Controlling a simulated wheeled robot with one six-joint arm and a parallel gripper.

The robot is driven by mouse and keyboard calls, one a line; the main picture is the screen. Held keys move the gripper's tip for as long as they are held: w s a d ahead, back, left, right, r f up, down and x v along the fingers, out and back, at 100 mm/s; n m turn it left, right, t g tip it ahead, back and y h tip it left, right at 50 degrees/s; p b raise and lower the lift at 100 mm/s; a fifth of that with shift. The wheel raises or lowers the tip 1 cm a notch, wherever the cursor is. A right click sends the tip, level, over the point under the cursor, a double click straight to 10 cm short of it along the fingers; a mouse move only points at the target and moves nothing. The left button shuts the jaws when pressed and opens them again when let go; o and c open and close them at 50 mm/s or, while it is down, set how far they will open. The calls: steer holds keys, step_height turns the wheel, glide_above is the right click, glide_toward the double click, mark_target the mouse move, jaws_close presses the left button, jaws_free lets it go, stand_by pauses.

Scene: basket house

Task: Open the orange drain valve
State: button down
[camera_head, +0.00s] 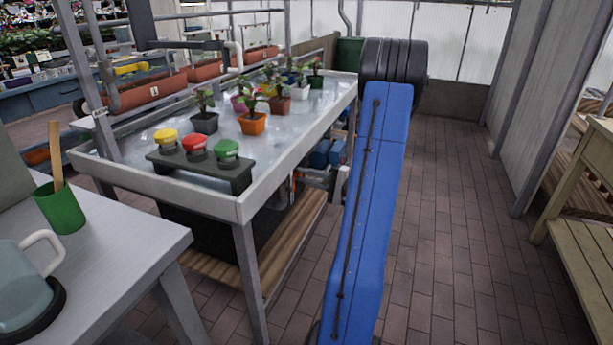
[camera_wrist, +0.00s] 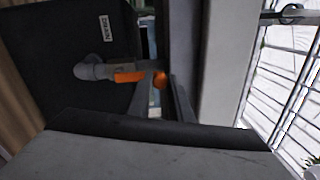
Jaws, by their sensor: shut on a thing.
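The orange drain valve handle (camera_wrist: 130,77) shows in the wrist view, near the centre, attached beside a grey pipe elbow (camera_wrist: 90,70). A white label reading DRAIN (camera_wrist: 105,28) is on the dark panel above it. My gripper (camera_wrist: 163,84) is shut on the orange handle at its right end, with the fingers on either side of it.
A metal bench tray (camera_head: 240,205) holds several potted plants and a stand with yellow, red and green buttons (camera_head: 200,168). A bench leg (camera_wrist: 188,45) is close right of my fingers. A white table (camera_head: 110,250) stands at left. Brick floor at right (camera_head: 450,230) is clear.

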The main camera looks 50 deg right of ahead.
steer(key=shift+s+a+n, duration=0.1)
steer(key=shift+a+n, duration=0.15)
steer(key=shift+n, duration=0.15)
steer(key=c, duration=1.6)
jaws_free()
steer(key=v, duration=1.7)
steer(key=shift+s+d, duration=0.2)
steer(key=shift+s, duration=0.1)
